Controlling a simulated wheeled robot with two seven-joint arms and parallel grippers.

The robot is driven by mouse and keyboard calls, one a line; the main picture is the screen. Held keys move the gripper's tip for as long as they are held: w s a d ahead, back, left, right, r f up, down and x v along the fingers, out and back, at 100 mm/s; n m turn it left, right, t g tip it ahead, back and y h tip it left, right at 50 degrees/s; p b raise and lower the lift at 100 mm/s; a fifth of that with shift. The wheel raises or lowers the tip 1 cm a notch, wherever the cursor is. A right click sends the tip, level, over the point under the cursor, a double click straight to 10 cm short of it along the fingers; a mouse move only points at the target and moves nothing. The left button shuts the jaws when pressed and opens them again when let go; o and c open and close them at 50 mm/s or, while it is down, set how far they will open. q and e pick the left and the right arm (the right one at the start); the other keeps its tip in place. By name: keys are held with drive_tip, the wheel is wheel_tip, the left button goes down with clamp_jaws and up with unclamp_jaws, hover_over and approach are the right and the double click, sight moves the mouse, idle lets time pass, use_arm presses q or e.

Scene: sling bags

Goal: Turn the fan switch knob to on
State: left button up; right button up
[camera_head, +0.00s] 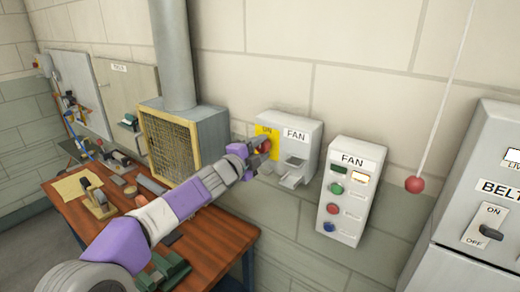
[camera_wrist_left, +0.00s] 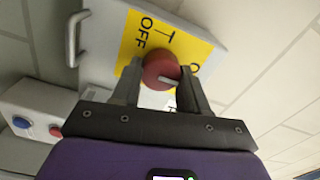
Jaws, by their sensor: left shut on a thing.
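The fan switch box (camera_head: 298,133) is a pale grey box on the wall with a "FAN" label and a yellow plate (camera_head: 274,131). Its red knob (camera_head: 265,146) is partly hidden by my left gripper (camera_head: 262,156) in the head view. In the left wrist view the red knob (camera_wrist_left: 161,71) sits between the two fingers of my left gripper (camera_wrist_left: 160,88), which is shut on it. The yellow plate (camera_wrist_left: 150,38) shows "OFF" and part of another word. A pale line on the knob's face points to the right. My right gripper is not in view.
Right of the switch is a "FAN" button panel (camera_head: 345,190) with green, red and blue buttons. A red ball (camera_head: 414,185) hangs on a cord, and a "BELT" cabinet (camera_head: 480,210) stands at far right. A wooden workbench (camera_head: 215,237) with a mesh-fronted box (camera_head: 170,150) lies below my left arm.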

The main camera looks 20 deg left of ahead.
use_arm(q)
drive_tip(key=o, duration=1.1)
drive_tip(key=shift+c, duration=0.2)
drive_tip(key=shift+s, duration=0.1)
drive_tip(key=v, duration=0.7)
drive_tip(key=shift+s, duration=0.2)
